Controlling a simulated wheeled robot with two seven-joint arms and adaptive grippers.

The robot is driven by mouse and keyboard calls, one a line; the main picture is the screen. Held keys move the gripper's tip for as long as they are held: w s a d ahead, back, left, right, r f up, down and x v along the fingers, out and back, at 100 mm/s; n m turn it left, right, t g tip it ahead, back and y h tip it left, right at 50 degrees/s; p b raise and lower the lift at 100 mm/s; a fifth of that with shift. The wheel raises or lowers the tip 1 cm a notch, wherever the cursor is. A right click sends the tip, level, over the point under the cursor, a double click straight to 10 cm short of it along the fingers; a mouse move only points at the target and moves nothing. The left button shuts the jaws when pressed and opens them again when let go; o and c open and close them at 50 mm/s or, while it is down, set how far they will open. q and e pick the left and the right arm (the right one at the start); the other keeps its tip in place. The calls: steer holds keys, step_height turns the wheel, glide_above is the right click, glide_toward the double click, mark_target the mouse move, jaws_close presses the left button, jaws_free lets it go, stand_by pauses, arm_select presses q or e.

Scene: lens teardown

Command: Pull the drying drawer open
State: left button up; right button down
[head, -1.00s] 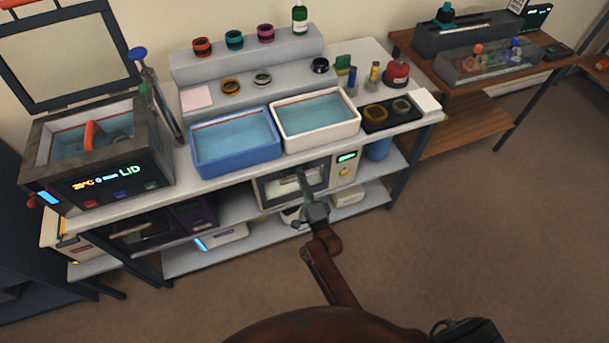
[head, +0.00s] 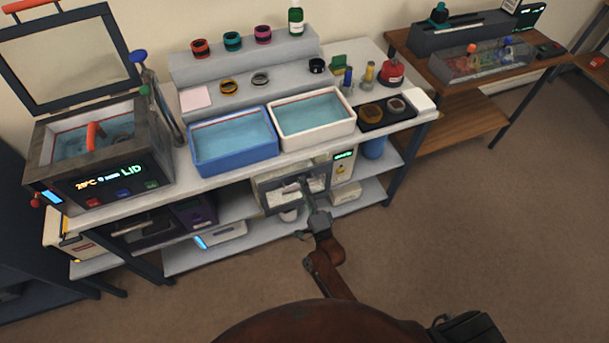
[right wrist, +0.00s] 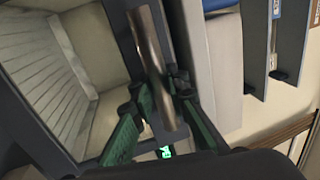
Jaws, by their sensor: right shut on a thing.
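The drying drawer (head: 267,200) is in the white unit (head: 343,168) under the bench, in the middle of the head view. Its dark-framed front stands out from the unit, so the drawer is at least partly open. The right wrist view shows the drawer's pale inside with a ribbed surface (right wrist: 45,80) and its metal bar handle (right wrist: 150,40). My right gripper (head: 306,186) is at the drawer front. In the right wrist view, its green fingers (right wrist: 160,88) are shut around the handle. My left gripper is out of view.
A blue tray (head: 234,160) and a white tray (head: 312,135) of liquid sit on the bench above. A lidded bath (head: 110,170) stands at left. A blue bin (head: 374,147) is on the shelf right of the unit. The floor (head: 450,250) in front is clear.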

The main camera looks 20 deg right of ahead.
arm_select(q)
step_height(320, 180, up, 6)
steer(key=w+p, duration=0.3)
steer(key=p, duration=0.2)
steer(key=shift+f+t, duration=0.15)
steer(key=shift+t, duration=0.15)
arm_select(e)
steer(key=r+v, duration=0.2)
steer(key=v, duration=0.7)
steer(key=s+r+v, duration=0.1)
steer(key=r+v, duration=0.1)
steer(key=v, duration=0.7)
steer(key=shift+s+a, duration=0.25)
steer(key=shift+s, duration=0.1)
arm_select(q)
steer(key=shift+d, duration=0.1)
arm_select(e)
steer(key=c, duration=2.2)
jaws_free()
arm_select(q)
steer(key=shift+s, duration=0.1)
arm_select(e)
steer(key=shift+o, duration=0.2)
steer(key=shift+d, duration=0.1)
steer(key=v, duration=1.2)
